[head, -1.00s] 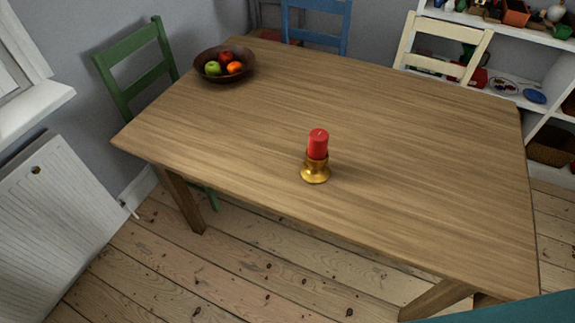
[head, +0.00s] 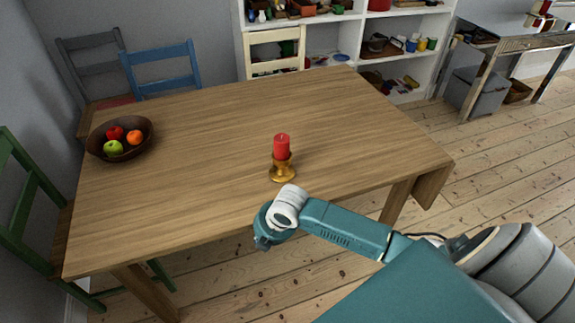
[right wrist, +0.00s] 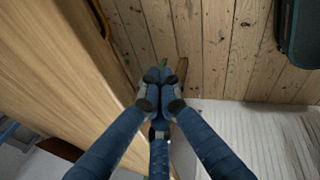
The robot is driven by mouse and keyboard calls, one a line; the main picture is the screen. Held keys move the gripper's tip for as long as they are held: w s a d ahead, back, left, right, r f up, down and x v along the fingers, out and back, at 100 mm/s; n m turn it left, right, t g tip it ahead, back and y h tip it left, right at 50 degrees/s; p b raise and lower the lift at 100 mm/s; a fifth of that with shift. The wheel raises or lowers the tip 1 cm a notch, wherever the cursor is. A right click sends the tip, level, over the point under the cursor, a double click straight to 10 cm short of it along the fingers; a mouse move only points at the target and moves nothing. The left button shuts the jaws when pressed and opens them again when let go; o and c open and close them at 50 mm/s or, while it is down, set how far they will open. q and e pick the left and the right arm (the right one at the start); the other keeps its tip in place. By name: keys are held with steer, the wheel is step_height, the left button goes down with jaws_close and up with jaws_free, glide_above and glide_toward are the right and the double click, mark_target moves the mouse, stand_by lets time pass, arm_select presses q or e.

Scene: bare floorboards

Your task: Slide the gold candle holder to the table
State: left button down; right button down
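The gold candle holder (head: 282,172) stands upright on the wooden table (head: 210,150), near its front edge, with a red candle (head: 282,147) in it. My right gripper (head: 264,240) is at the table's front edge in the head view, in front of and below the holder and apart from it. In the right wrist view its blue fingers (right wrist: 160,76) come together at the tips with nothing seen between them. The table top (right wrist: 60,85) runs along the left there; the holder is not in that view. My left gripper is not in view.
A brown bowl (head: 97,145) with several fruits stands at the table's left end. Green (head: 22,200), blue (head: 162,74) and cream (head: 275,55) chairs stand around the table. The table top around the holder is clear. White shelves (head: 350,50) stand behind.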

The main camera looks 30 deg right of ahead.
mark_target(282, 164)
steer(key=w+d+r+n, duration=0.1)
steer(key=d+r+n, duration=0.3)
steer(key=r+n, duration=0.6)
steer(key=w+d+r+n+g+h, duration=0.15)
steer(key=d+r+n, duration=0.35)
steer(key=d+r, duration=0.55)
steer(key=shift+h, duration=0.35)
steer(key=x, duration=0.3)
steer(key=p+x, duration=0.1)
steer(key=x, duration=0.2)
steer(key=w+x, duration=0.1)
steer(key=x, duration=0.3)
steer(key=shift+d+r, duration=0.2)
steer(key=shift+d, duration=0.1)
steer(key=w, duration=0.1)
steer(key=w+p, duration=0.1)
steer(key=w, duration=0.1)
steer(key=shift+w+d+t, duration=0.1)
steer(key=shift+d+t, duration=0.15)
steer(key=shift+d, duration=0.15)
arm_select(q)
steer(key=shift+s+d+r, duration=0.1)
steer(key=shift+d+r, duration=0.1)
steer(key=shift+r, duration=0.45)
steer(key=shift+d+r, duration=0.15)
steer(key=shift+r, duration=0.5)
arm_select(e)
steer(key=shift+w+d, duration=0.1)
steer(key=shift+w, duration=0.3)
